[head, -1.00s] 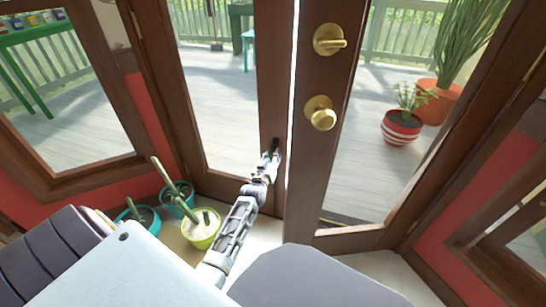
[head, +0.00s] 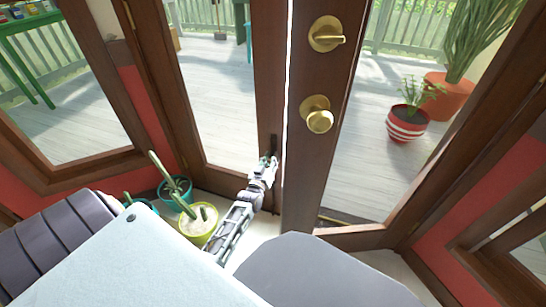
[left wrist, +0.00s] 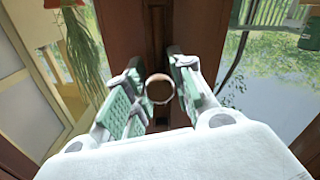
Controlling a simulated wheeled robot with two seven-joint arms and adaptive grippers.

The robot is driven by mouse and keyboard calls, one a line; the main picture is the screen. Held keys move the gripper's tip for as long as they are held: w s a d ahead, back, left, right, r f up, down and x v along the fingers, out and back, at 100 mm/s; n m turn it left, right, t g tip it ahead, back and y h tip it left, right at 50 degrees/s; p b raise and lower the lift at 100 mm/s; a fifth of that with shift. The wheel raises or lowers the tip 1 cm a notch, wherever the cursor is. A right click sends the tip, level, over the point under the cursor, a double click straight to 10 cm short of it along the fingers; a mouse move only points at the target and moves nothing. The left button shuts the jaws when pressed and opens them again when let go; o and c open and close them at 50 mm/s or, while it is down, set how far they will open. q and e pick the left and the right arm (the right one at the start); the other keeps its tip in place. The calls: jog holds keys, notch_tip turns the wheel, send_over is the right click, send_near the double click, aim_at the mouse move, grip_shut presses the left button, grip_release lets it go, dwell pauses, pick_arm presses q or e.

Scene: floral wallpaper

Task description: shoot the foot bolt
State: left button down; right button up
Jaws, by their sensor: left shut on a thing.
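The foot bolt is a dark strip (head: 274,143) on the inner stile of the left door leaf (head: 272,75), low down. In the left wrist view its round knob (left wrist: 160,88) shows as a pale ring between my finger pads, with a dark slot below it. My left gripper (head: 268,161) is shut on this knob, its green-padded fingers (left wrist: 158,90) on either side. In the head view the gripper hides most of the bolt. The bolt's lower end cannot be made out. My right gripper is not in view.
The right door leaf (head: 302,190) carries a brass lever (head: 326,35) and a brass knob (head: 317,115). A narrow bright gap runs between the leaves. A lime pot (head: 198,228) and a teal pot (head: 175,200) with cacti stand close left of my left arm.

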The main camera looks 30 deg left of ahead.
pick_arm(q)
jog(key=c, duration=1.3)
grip_release()
jog(key=shift+f, duration=0.3)
jog(key=shift+o, duration=0.2)
jog(key=shift+r, duration=0.1)
jog(key=shift+s, duration=0.15)
jog(key=v, duration=1.1)
jog(key=shift+s+d, duration=0.2)
jog(key=shift+s, duration=0.15)
jog(key=shift+a, duration=0.1)
